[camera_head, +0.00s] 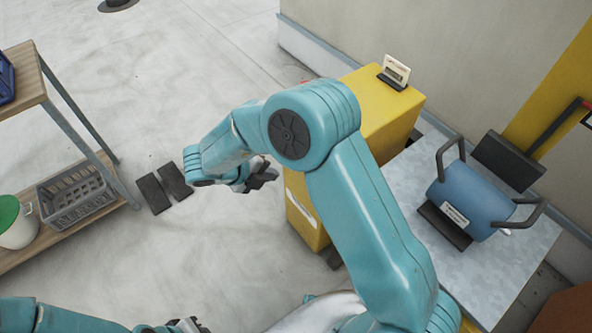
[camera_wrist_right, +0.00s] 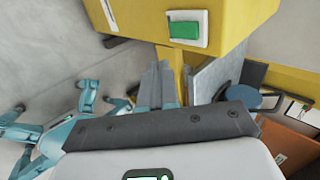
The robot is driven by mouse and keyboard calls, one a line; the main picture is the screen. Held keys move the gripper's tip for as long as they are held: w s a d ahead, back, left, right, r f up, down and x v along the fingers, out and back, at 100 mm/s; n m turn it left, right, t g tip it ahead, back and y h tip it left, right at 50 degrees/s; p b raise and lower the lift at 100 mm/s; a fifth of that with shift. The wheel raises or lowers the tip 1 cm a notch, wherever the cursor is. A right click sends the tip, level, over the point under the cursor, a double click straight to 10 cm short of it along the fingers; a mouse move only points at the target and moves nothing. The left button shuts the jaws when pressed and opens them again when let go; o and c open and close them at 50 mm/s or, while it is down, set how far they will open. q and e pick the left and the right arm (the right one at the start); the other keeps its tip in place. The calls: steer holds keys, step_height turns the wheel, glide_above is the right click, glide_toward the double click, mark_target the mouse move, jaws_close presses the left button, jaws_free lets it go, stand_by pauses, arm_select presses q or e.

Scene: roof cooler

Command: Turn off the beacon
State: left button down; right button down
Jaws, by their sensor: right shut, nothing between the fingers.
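A yellow box-shaped cabinet (camera_head: 372,98) stands right of centre, behind my right arm; I take it to be the beacon's housing, but no lamp clearly shows. A green switch (camera_wrist_right: 184,30) in a pale frame sits on the cabinet face (camera_wrist_right: 232,18) in the right wrist view. My right gripper (camera_head: 264,176) is left of the cabinet, shut and empty. Its fingertips (camera_wrist_right: 158,68) show close together, below and left of the switch and apart from it. My left gripper (camera_head: 186,325) shows only in part at the bottom edge; its jaw state is unclear.
A small display (camera_head: 396,70) stands on the cabinet top. A blue case (camera_head: 470,200) with dark handles sits on a grey table (camera_head: 500,275) at right. A shelf at left holds a grey basket (camera_head: 78,197) and a green-lidded pot (camera_head: 14,222).

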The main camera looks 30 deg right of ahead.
steer(key=d+r+b+x, duration=0.1)
steer(key=d+x, duration=0.1)
steer(key=x, duration=1.1)
steer(key=shift+r, duration=0.3)
steer(key=shift+w, duration=0.1)
steer(key=shift+d+f+h+b, duration=0.1)
steer(key=shift+d+h+b, duration=0.1)
steer(key=shift+h+b, duration=0.25)
steer(key=shift+r+p, duration=0.7)
steer(key=shift+r, duration=0.2)
